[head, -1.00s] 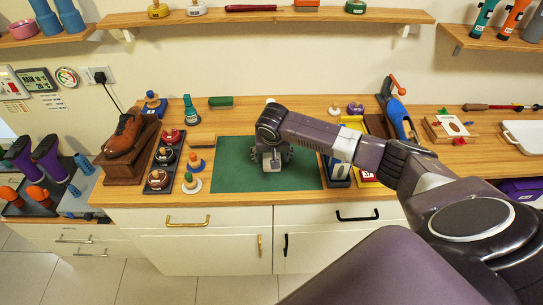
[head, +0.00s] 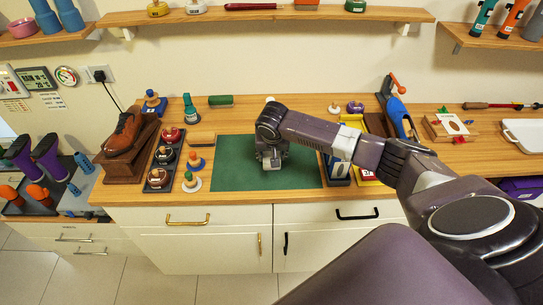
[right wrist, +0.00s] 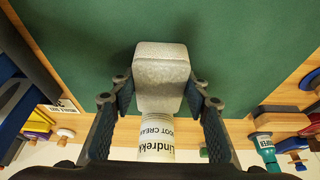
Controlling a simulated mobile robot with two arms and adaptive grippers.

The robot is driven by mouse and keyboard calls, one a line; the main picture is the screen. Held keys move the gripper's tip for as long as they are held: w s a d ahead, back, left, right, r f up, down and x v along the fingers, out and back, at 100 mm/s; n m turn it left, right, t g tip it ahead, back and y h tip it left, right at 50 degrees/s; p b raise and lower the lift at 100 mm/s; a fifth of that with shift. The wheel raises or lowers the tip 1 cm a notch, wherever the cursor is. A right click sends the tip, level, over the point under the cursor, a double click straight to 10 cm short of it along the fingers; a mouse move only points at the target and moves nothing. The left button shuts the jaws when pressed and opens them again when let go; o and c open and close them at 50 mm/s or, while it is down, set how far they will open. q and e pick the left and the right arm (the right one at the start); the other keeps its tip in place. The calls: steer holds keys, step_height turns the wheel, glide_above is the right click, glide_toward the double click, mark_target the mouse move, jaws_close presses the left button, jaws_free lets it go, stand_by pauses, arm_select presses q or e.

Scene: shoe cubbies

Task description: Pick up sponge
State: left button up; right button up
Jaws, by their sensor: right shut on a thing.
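A pale grey, speckled block, the sponge (right wrist: 162,75), shows between the fingers of my right gripper (right wrist: 160,90) in the right wrist view. A white cylinder (right wrist: 143,138) labelled boot cream sits directly against it on the near side; I cannot tell whether the two are one piece. The gripper is shut on the sponge. In the head view my right gripper (head: 272,161) points down over the green mat (head: 235,175), with the pale sponge low between its fingers. Whether it touches the mat is unclear. My left gripper is not in view.
A brown shoe (head: 122,135) on a wooden stand, polish tins and small brushes stand left of the mat. A green-backed brush (head: 220,101) lies behind it. A blue device (head: 398,115) and a yellow tray stand to the right. Shelves hang above.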

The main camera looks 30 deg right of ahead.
mark_target(271, 154)
steer(key=shift+w+r+b, duration=0.1)
steer(key=shift+r+b, duration=0.25)
steer(key=shift+r, duration=0.3)
steer(key=shift+b+v, duration=0.45)
steer(key=shift+v, duration=0.6)
steer(key=s+a+b, duration=0.1)
steer(key=s+a, duration=0.3)
steer(key=s, duration=0.3)
steer(key=s+a+b, duration=0.2)
steer(key=s+a, duration=0.3)
steer(key=s, duration=0.2)
steer(key=shift+s+b, duration=0.3)
steer(key=shift+s, duration=0.1)
steer(key=shift+o, duration=0.3)
steer(key=shift+r, duration=0.1)
steer(key=c, duration=0.4)
steer(key=shift+o, duration=0.2)
